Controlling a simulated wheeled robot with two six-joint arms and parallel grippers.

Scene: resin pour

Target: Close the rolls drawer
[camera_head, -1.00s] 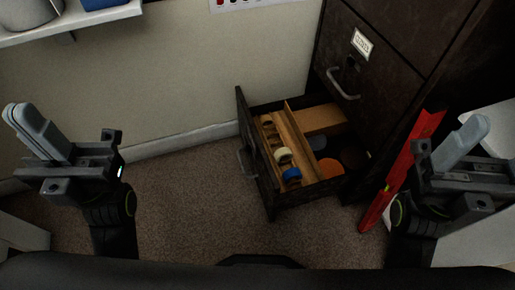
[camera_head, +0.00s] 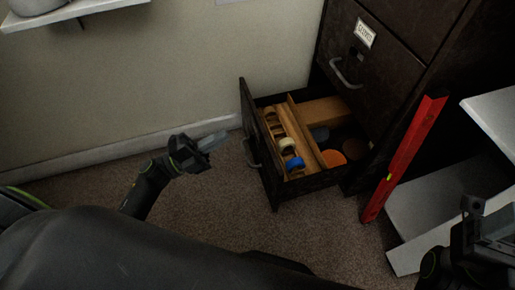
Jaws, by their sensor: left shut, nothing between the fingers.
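The rolls drawer (camera_head: 309,184) is the bottom drawer of the dark filing cabinet, and it stands pulled out. Inside are a wooden divider with rolls, among them a cream roll (camera_head: 287,145) and a blue roll (camera_head: 295,164), and orange and grey round things. Its front panel faces left and carries a metal handle (camera_head: 250,153). My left gripper (camera_head: 221,137) is shut and empty, left of the drawer front and pointing at it, with a gap to the handle. My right gripper (camera_head: 478,212) is partly cut off at the lower right; its fingers are not clear.
A red level-like bar (camera_head: 405,158) leans beside the cabinet on the right. White shelving (camera_head: 440,200) stands at the right edge. A closed upper drawer with a handle (camera_head: 345,74) is above. Carpet (camera_head: 240,222) is clear left of and in front of the drawer.

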